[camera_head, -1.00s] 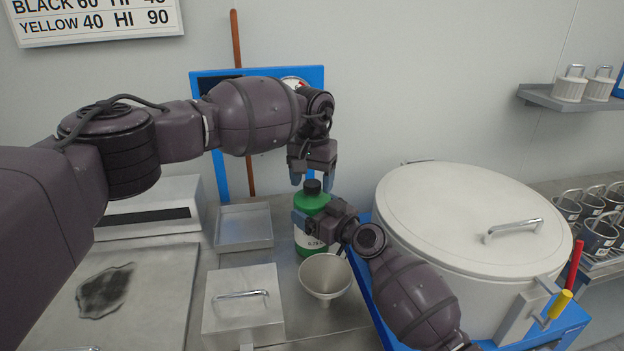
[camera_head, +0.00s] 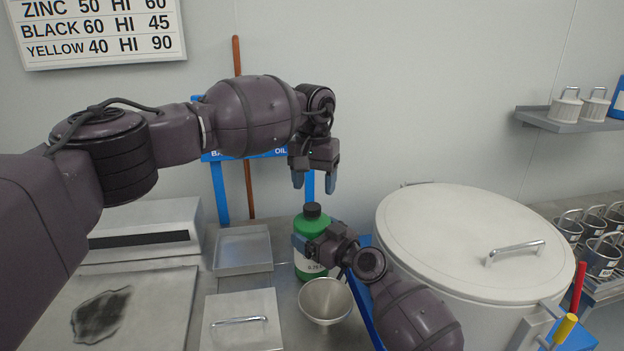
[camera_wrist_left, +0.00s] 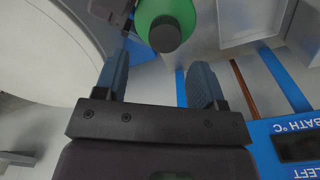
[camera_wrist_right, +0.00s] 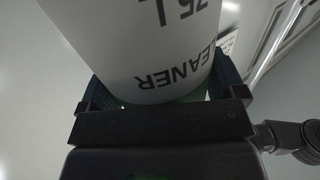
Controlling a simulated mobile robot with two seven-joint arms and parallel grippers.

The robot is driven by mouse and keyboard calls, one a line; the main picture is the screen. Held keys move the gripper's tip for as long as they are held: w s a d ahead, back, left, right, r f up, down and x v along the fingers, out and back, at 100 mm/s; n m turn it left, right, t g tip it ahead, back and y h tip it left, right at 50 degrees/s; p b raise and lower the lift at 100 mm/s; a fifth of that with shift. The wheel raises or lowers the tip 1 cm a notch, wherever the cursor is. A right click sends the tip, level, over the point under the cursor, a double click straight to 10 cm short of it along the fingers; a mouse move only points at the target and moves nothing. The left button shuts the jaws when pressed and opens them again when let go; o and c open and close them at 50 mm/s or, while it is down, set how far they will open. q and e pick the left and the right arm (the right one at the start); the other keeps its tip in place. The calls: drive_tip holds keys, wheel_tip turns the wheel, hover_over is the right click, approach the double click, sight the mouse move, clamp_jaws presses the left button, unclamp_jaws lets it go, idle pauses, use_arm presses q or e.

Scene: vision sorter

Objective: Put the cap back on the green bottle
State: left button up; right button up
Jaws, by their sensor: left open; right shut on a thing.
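The green bottle (camera_head: 311,230) stands upright on the bench with a white label. A dark cap (camera_head: 312,210) sits on its top; whether it is seated tightly I cannot tell. The cap (camera_wrist_left: 164,36) also shows in the left wrist view, ahead of the fingers. My left gripper (camera_head: 314,184) is open and empty, pointing down just above the cap and apart from it. My right gripper (camera_head: 306,245) is shut on the bottle's body from the right front. The bottle's label (camera_wrist_right: 150,50) fills the space between its fingers in the right wrist view.
A white funnel (camera_head: 326,300) stands just in front of the bottle. A shallow metal tray (camera_head: 243,268) and a lidded metal box (camera_head: 242,306) are to the left. A large white lidded drum (camera_head: 470,225) stands close on the right. The wall is behind.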

use_arm(q)
drive_tip(key=n, duration=0.3)
drive_tip(key=shift+r+n, duration=0.3)
drive_tip(key=shift+r, duration=0.05)
drive_tip(key=n, duration=0.4)
drive_tip(key=shift+r, duration=0.25)
drive_tip(key=n, duration=0.4)
drive_tip(key=shift+r+n, duration=0.2)
drive_tip(key=shift+n, duration=0.1)
drive_tip(key=n, duration=0.4)
drive_tip(key=shift+r, duration=0.15)
drive_tip(key=n, duration=0.4)
drive_tip(key=shift+r, duration=0.1)
drive_tip(key=n, duration=0.4)
drive_tip(key=shift+a+r+n, duration=0.1)
drive_tip(key=shift+n, duration=0.2)
drive_tip(key=n, duration=0.4)
drive_tip(key=shift+a, duration=0.1)
drive_tip(key=n, duration=0.4)
drive_tip(key=shift+n, duration=0.4)
